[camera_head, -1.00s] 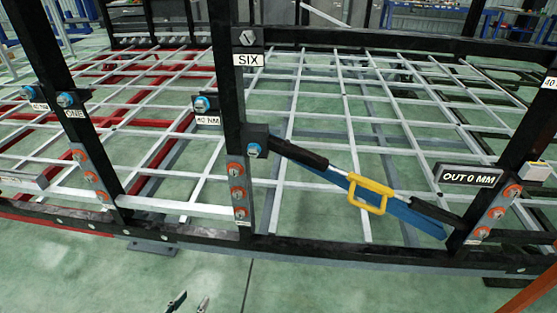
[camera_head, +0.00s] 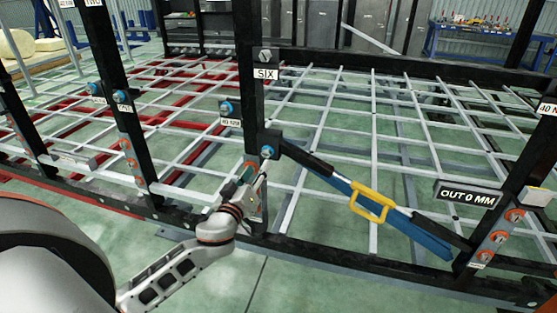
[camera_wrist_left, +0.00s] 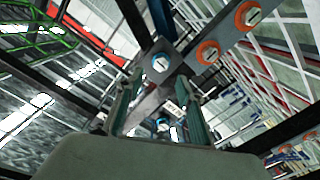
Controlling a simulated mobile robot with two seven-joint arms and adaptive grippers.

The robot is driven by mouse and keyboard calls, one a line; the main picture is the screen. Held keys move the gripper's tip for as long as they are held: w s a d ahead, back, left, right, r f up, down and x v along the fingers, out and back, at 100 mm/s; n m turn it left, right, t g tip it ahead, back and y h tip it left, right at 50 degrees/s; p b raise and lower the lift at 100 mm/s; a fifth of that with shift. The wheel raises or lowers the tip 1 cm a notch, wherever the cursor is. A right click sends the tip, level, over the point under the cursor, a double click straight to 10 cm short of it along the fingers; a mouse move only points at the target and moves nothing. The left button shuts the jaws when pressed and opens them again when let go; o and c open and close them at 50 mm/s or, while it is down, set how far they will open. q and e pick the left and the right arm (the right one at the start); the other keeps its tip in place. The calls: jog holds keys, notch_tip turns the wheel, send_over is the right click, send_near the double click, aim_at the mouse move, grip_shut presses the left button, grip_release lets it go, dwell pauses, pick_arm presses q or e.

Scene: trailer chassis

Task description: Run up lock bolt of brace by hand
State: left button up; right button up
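The brace (camera_head: 325,175) runs slantwise from the post marked SIX down to the right post. It has black ends, a blue bar and a yellow handle (camera_head: 369,202). A blue-headed bolt (camera_head: 267,152) sits at its upper left end on a dark bracket. My left gripper (camera_head: 255,175) is just below and left of this bolt, apart from it as far as I can tell. In the left wrist view my left gripper (camera_wrist_left: 160,100) has its fingers spread with nothing held. My right gripper is out of view.
Post SIX (camera_head: 250,105) carries another blue bolt (camera_head: 226,107) on its left. Orange-ringed bolts (camera_wrist_left: 207,51) line the post near my gripper. A sign reading OUT 0 MM (camera_head: 467,194) hangs by the right post. The black lower rail (camera_head: 330,262) crosses in front; green floor lies before it.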

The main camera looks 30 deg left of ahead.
aim_at(266, 155)
pick_arm(q)
jog(key=x, duration=0.7)
jog(key=shift+w+a+p, duration=0.15)
jog(key=shift+w+p, duration=0.1)
jog(key=shift+p, duration=0.1)
grip_shut()
